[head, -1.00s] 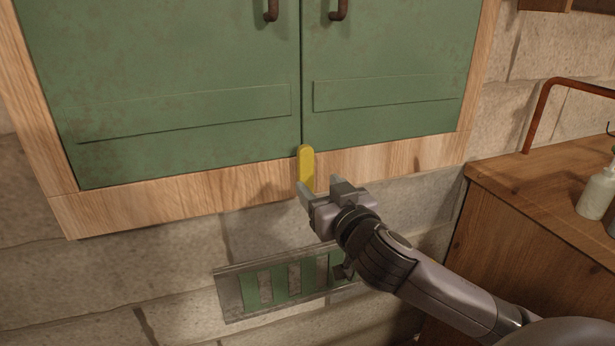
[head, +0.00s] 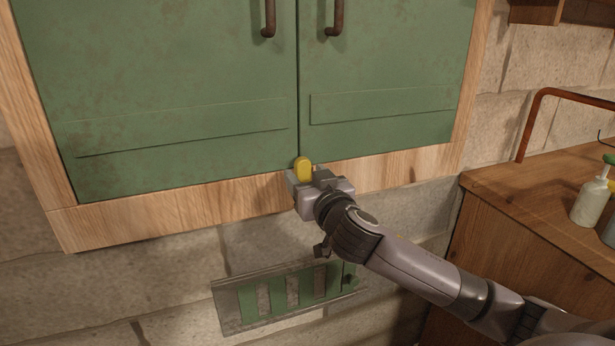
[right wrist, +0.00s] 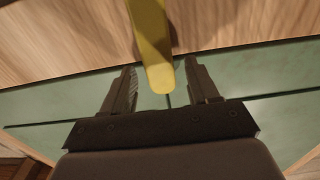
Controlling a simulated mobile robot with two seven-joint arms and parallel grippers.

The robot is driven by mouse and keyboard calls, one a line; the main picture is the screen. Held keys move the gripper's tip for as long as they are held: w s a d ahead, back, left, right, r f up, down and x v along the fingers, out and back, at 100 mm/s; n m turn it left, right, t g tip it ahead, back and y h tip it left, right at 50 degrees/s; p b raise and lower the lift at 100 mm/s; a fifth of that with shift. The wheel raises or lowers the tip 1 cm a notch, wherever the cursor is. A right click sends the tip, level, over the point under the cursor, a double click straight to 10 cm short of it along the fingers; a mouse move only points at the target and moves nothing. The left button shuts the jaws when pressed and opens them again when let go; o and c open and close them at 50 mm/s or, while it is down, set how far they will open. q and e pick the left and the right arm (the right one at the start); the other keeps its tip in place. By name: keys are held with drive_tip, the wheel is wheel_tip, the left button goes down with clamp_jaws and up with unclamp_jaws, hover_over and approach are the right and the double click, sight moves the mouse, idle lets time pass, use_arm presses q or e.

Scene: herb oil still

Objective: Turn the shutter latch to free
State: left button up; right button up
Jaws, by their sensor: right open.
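The yellow shutter latch (head: 302,168) is upright on the wooden frame's lower rail, its tip over the seam between the two green shutters. My right gripper (head: 307,176) is at the latch and hides its lower part. In the right wrist view the latch (right wrist: 154,50) reaches between the two open fingers of the gripper (right wrist: 165,88), with a gap visible on each side. The left shutter (head: 170,90) and right shutter (head: 390,80) are closed. My left gripper is not in view.
Dark handles (head: 335,18) hang on the shutters above. A metal vent with green slats (head: 290,293) is on the stone wall below. A wooden cabinet (head: 540,190) at the right carries a pale bottle (head: 590,203) and a copper pipe (head: 527,130).

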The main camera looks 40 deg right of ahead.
drive_tip(key=c, duration=1.1)
drive_tip(key=shift+o, duration=0.2)
drive_tip(key=shift+n, duration=0.3)
drive_tip(key=shift+w+a+n+p, duration=0.1)
drive_tip(key=shift+a+n+p, duration=0.2)
drive_tip(key=shift+n+p, duration=0.45)
drive_tip(key=shift+w+a+f+n+p, duration=0.1)
drive_tip(key=shift+a+f+n+p, duration=0.35)
drive_tip(key=shift+n+p, duration=1.45)
drive_tip(key=shift+w+a+f+n+p, duration=0.1)
drive_tip(key=shift+a+f+n+p, duration=0.4)
drive_tip(key=shift+n, duration=2.85)
drive_tip(key=shift+w+a+f+n+p, duration=0.2)
drive_tip(key=shift+f+n+p, duration=0.6)
drive_tip(key=shift+n, duration=1.8)
drive_tip(key=shift+s+r+n, duration=0.1)
drive_tip(key=shift+s+n, duration=0.05)
drive_tip(key=shift+n, duration=0.15)
